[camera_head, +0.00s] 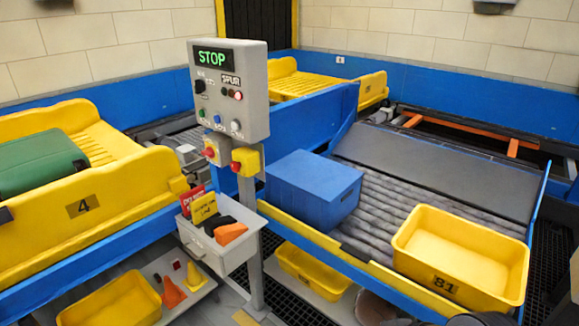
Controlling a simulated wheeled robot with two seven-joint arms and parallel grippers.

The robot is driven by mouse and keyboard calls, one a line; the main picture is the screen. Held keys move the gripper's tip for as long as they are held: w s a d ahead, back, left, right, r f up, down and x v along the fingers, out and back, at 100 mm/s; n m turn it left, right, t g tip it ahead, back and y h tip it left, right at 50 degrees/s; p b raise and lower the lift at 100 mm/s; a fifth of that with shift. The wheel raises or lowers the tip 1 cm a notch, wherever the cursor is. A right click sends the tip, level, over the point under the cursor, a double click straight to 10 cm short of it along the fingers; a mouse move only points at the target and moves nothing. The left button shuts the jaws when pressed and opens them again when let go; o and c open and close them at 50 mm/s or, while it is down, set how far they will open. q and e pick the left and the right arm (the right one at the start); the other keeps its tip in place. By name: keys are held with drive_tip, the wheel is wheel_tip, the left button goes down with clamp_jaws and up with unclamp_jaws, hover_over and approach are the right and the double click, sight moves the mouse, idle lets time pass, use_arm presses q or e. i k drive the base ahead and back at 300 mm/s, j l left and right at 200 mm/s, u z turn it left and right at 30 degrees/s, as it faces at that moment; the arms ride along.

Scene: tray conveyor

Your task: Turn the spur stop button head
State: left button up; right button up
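A grey control panel (228,90) stands on a post at the centre left, its green display reading STOP. It carries a dark selector knob, a SPUR label with small buttons beside it, and a lower row of coloured buttons. Neither of my grippers is in view.
A grey bin (217,252) with cards and dark and orange items hangs on the post. A blue box (312,190) and a yellow tray (460,258) marked 81 sit on the roller spur. A green suitcase (40,163) lies in yellow tray 4 (120,205). Low shelves hold yellow tubs.

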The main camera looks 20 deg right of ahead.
sight(234, 165)
drive_tip(key=z, duration=0.15)
drive_tip(key=i+j, duration=0.9)
drive_tip(key=i+l, duration=0.05)
drive_tip(key=i, duration=0.05)
